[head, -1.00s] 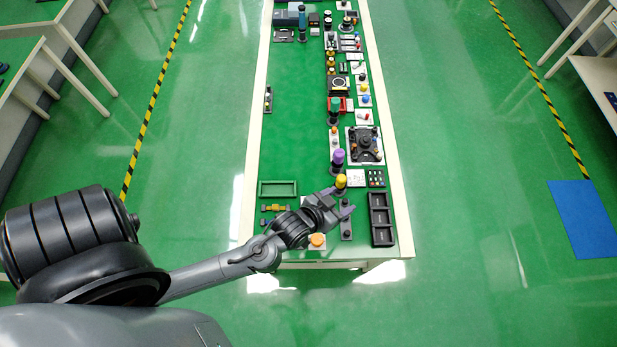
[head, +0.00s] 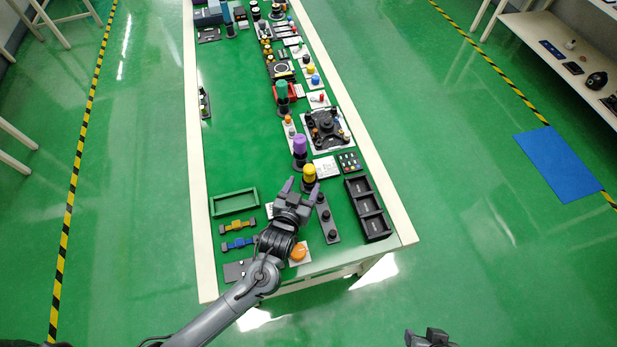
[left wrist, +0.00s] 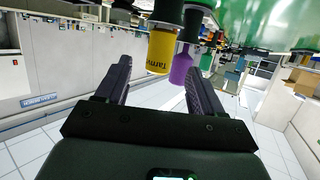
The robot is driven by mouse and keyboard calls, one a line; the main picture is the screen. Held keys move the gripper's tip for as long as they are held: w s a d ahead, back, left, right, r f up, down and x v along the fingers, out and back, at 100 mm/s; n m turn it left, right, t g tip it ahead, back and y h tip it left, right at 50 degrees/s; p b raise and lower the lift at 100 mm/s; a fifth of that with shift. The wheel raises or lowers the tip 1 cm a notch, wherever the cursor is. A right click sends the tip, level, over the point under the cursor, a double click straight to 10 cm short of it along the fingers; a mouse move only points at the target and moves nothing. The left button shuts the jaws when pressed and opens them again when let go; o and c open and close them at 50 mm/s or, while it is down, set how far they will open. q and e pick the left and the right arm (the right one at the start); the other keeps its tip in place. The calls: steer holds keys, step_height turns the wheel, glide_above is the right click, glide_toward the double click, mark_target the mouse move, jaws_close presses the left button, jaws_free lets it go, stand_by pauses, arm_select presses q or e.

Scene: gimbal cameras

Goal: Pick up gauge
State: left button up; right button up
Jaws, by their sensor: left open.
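I cannot tell for sure which item is the gauge. A yellow-topped cylinder on a dark base (head: 309,175) stands upright on the green table, just beyond my left gripper (head: 299,188). The left gripper is open and empty, its fingers pointing toward that cylinder. In the left wrist view, which looks upside down, the yellow cylinder (left wrist: 162,52) with dark lettering shows between the fingers (left wrist: 153,62), past their tips. A purple-topped cylinder (head: 300,146) stands behind it and also shows in the left wrist view (left wrist: 182,66). My right gripper (head: 428,338) is partly visible at the bottom edge.
A dark three-part tray (head: 350,182) and a grey strip with knobs (head: 324,210) lie to the right. A green tray (head: 211,209) and blue and yellow small parts (head: 238,243) lie left. An orange button (head: 298,252) is near the front edge. The table's left middle is mostly clear.

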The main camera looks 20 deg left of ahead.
mark_target(308, 177)
arm_select(q)
steer(key=x, duration=0.3)
steer(key=shift+w, duration=0.2)
steer(key=shift+b+x, duration=0.75)
steer(key=shift+x, duration=1.95)
steer(key=shift+c, duration=0.3)
steer(key=c, duration=1)
steer(key=shift+r, duration=0.1)
